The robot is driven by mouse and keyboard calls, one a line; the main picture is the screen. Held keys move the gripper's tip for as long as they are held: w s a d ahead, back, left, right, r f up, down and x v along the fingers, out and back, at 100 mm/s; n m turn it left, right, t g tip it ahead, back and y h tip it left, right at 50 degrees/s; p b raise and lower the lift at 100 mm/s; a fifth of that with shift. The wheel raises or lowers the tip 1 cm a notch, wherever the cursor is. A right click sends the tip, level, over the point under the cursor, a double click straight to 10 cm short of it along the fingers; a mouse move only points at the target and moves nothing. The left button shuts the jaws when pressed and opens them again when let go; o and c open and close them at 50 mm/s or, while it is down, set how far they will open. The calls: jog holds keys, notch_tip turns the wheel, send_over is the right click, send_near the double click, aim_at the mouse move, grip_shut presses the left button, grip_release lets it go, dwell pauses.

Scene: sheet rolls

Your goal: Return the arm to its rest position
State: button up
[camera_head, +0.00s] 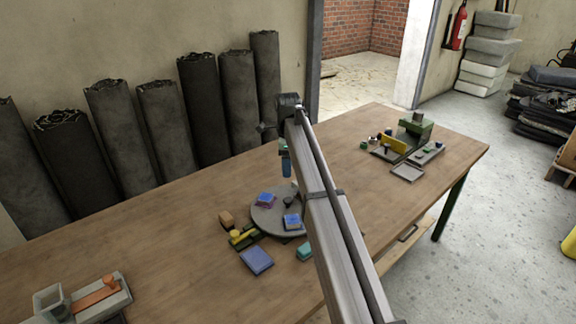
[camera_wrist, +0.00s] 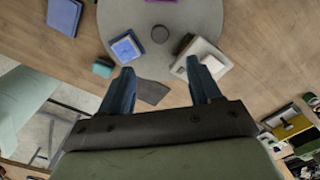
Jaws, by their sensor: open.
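My gripper (camera_wrist: 157,82) is open and empty, its two dark blue fingers spread apart in the wrist view. In the head view my gripper (camera_head: 285,168) hangs at the end of my arm, above the back of the round grey turntable. The turntable (camera_head: 262,217) stands on the wooden table and is partly hidden by my arm. On it are a blue block (camera_head: 266,197) at the left and another blue block (camera_head: 292,221) at the front. The wrist view shows the turntable (camera_wrist: 205,16) beyond the fingertips, with a blue block (camera_wrist: 126,46) near its edge.
The wooden table (camera_head: 150,230) has free room left of the turntable. A blue pad (camera_head: 256,261) lies at its front, beside a yellow-handled tool (camera_head: 242,237). Dark rolls (camera_head: 203,105) lean against the wall.

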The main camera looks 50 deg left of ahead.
dwell(0.3)
